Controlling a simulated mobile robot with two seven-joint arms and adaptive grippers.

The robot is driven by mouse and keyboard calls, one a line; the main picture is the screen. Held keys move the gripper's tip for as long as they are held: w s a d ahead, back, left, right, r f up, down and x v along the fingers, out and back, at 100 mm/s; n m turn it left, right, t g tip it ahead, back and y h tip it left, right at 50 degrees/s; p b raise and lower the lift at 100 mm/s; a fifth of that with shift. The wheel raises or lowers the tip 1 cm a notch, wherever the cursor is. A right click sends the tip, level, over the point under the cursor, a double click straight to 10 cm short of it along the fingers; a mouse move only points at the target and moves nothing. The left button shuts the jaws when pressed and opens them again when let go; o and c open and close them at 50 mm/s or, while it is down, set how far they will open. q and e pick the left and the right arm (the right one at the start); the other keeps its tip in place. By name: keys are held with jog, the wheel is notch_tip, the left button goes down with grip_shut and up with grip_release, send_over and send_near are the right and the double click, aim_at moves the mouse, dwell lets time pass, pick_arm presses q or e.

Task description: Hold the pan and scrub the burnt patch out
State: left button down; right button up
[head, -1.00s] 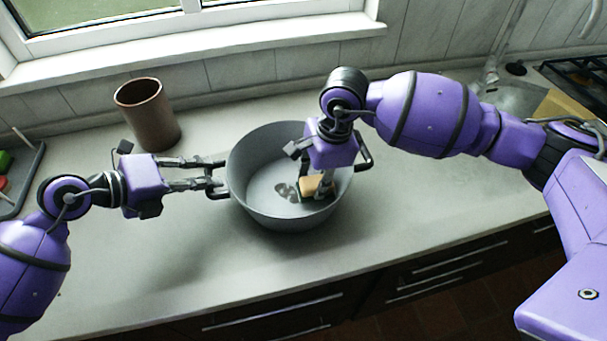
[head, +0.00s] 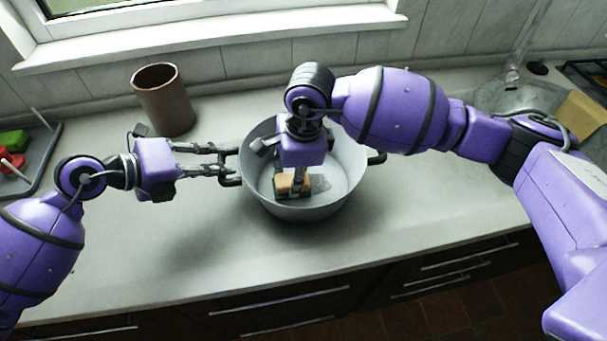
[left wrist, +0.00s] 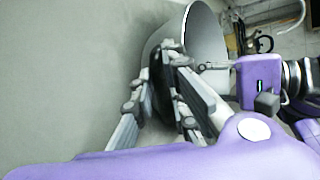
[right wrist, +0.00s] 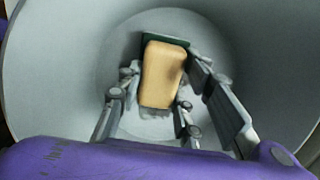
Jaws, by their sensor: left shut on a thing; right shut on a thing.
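The grey pan (head: 346,175) stands on the counter with a dark handle on each side. My right gripper (head: 294,185) is inside the pan, shut on a tan sponge (head: 290,183) with a dark green underside. In the right wrist view the sponge (right wrist: 162,75) is down at the pan floor. A faint greyish patch (head: 320,184) shows on the floor just right of the sponge; the sponge may hide part of it.
A brown cylindrical pot (head: 163,100) stands behind my left gripper. A dark tray (head: 45,160) with green and red items lies at the far left. The sink (head: 515,95) is at the back right. The counter in front of the pan is clear.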

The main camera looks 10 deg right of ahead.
jog(key=shift+w+f, duration=0.15)
jog(key=shift+w, duration=0.9)
jog(key=shift+w+d+r, duration=0.1)
jog(key=shift+d, duration=2)
jog(key=shift+w+d+r, duration=0.1)
jog(key=shift+d, duration=1.95)
jog(key=shift+f, duration=0.1)
jog(key=shift+o, duration=0.2)
jog(key=shift+s+a+f, duration=0.1)
jog(key=shift+a+f, duration=0.05)
jog(key=shift+a, duration=0.95)
jog(key=shift+s+a+f, duration=0.1)
jog(key=shift+a, duration=0.95)
jog(key=shift+a+r, duration=0.1)
jog(key=shift+a, duration=1.85)
jog(key=shift+c, duration=0.2)
jog(key=shift+a, duration=0.1)
jog(key=shift+w+r, duration=0.15)
jog(key=shift+w, duration=0.9)
jog(key=shift+w+d+f, duration=0.1)
jog(key=shift+d+f, duration=0.05)
jog(key=shift+d, duration=1.95)
jog(key=shift+w+d+f, duration=0.1)
jog(key=shift+d, duration=2)
jog(key=shift+s+a+r, duration=0.1)
jog(key=shift+a+r, duration=0.05)
jog(key=shift+a, duration=1.95)
jog(key=shift+s+a+r, duration=0.1)
jog(key=shift+a, duration=2)
jog(key=shift+r, duration=0.1)
